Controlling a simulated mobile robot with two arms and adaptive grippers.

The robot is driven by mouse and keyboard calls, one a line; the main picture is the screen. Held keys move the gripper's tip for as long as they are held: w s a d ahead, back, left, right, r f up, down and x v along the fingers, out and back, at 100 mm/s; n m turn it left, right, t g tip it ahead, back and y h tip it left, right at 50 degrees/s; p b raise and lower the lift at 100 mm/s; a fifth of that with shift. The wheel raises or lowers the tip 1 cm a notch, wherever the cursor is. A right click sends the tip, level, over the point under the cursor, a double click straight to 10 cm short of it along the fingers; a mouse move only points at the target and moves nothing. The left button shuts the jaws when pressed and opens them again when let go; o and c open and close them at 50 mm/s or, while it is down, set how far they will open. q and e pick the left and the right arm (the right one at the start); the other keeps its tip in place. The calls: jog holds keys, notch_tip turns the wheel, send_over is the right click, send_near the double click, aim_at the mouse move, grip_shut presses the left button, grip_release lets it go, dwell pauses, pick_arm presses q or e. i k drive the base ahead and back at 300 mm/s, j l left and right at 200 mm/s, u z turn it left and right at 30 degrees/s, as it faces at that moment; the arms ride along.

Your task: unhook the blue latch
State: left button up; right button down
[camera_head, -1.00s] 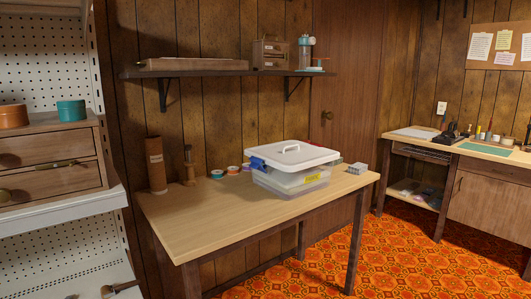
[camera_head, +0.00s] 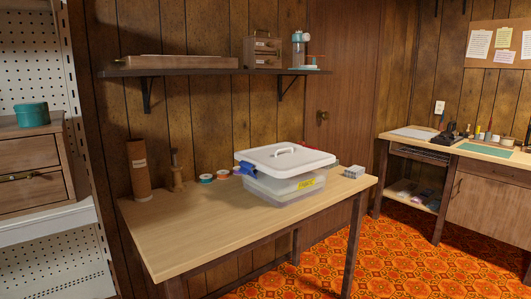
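A clear plastic box (camera_head: 284,190) with a white lid (camera_head: 285,157) stands on the wooden table. The lid has a white handle on top and lies over the box. The blue latch (camera_head: 245,170) is at the box's left end, just under the lid's edge. It is small here, and I cannot tell whether it is hooked. A yellow label (camera_head: 306,183) is on the box's front. Neither of my grippers is in view.
The table (camera_head: 195,231) is bare in front and left of the box. A brown cylinder (camera_head: 138,170), a wooden spool (camera_head: 176,170) and small tape rolls (camera_head: 206,178) stand along its back. A grey block (camera_head: 353,171) sits to the right. A wall shelf (camera_head: 212,72) hangs above.

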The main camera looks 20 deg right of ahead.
aim_at(246, 167)
jog(key=i+l+z, duration=0.15)
jog(key=i+l, duration=0.2)
jog(key=i, duration=0.15)
jog(key=i+l+z, duration=0.1)
jog(key=i+l, duration=0.25)
jog(key=i, duration=0.15)
jog(key=i+l+z, duration=0.15)
jog(key=i, duration=0.35)
jog(key=l, duration=0.1)
